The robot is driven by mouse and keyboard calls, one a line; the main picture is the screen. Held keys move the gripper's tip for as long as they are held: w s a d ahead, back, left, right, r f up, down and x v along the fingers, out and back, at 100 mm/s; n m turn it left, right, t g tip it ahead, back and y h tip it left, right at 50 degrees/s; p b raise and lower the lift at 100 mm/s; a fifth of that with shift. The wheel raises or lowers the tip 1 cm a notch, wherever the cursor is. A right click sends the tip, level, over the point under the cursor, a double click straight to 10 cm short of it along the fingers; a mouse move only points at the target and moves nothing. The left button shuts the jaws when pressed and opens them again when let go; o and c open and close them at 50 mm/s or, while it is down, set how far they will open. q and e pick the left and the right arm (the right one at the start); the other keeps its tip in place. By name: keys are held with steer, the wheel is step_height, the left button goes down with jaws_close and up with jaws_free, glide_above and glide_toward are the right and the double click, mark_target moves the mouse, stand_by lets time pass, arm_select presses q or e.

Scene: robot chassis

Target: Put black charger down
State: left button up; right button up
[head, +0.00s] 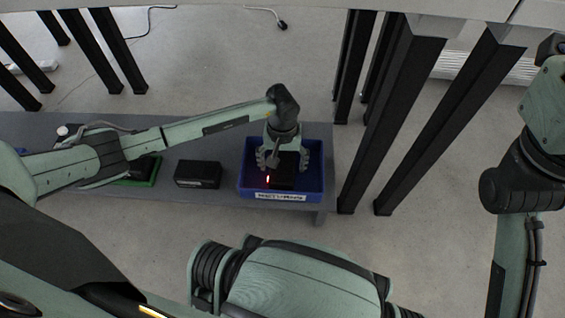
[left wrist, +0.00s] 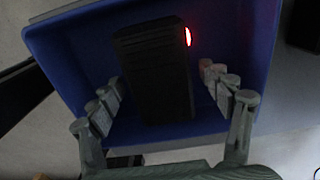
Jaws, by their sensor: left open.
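A black charger (head: 284,181) with a small red light is inside the blue bin (head: 312,193) at the right end of the grey bench. It also shows in the left wrist view (left wrist: 152,75), lying within the blue bin (left wrist: 60,45). My left gripper (head: 282,160) reaches down into the bin from above. Its fingers (left wrist: 165,102) are open, one on each side of the charger, with visible gaps. Only links of my right arm show at the right edge of the head view; its gripper is out of view.
Another black box (head: 198,174) sits on the grey bench (head: 220,140), left of the bin. A green tray (head: 138,172) with a dark item is further left, partly under my arm. Black table legs (head: 400,95) stand close to the bench's right end.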

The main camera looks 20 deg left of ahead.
mark_target(282, 164)
arm_select(q)
step_height(282, 164, up, 12)
steer(key=p, duration=0.3)
steer(key=shift+r+p, duration=0.15)
steer(key=shift+p, duration=0.2)
stand_by(0.8)
steer(key=shift+a, duration=0.1)
